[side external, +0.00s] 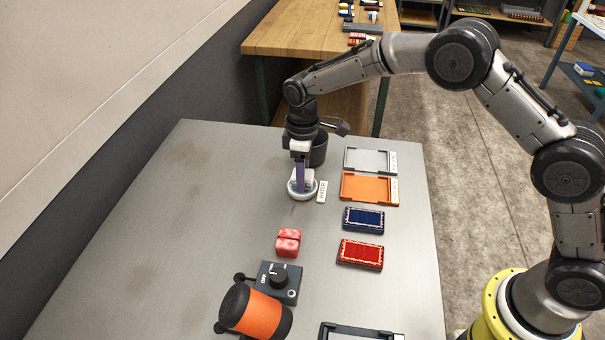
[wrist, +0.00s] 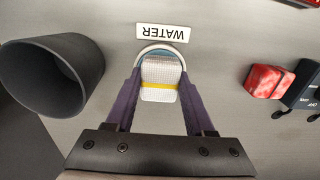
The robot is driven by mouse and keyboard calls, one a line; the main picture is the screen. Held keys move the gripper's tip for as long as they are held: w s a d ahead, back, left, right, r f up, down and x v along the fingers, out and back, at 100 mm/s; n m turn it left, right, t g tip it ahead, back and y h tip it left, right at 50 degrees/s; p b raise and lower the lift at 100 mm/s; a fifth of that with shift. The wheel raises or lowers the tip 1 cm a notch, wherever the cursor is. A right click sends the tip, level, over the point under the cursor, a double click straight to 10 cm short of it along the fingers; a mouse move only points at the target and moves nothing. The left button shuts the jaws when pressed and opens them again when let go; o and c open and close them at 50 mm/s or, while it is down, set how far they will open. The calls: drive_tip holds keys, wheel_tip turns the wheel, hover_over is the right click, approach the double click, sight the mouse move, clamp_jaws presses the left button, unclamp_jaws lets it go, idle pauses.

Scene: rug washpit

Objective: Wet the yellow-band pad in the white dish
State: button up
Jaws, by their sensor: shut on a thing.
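The pad (wrist: 160,72) is white with a yellow band across it. It sits between the two purple fingers of my gripper (wrist: 158,98), which is shut on it. The white dish (side external: 301,194) stands on the grey table, and its rim also shows in the wrist view (wrist: 162,48) around the far end of the pad. In the side view my gripper (side external: 303,180) points down at the dish, with the pad at or inside the rim. Whether the pad touches the bottom or any water is hidden.
A label reading WATER (wrist: 163,31) lies beside the dish. A dark cup (wrist: 52,74) stands close to my gripper. A red-and-white block (side external: 288,243), a dark control box (side external: 279,282), blue (side external: 363,220) and red (side external: 360,254) rugs, and orange (side external: 369,188) and grey (side external: 370,160) trays surround it. The left table is clear.

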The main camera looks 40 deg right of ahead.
drive_tip(key=shift+r, duration=3.45)
drive_tip(key=shift+d, duration=0.1)
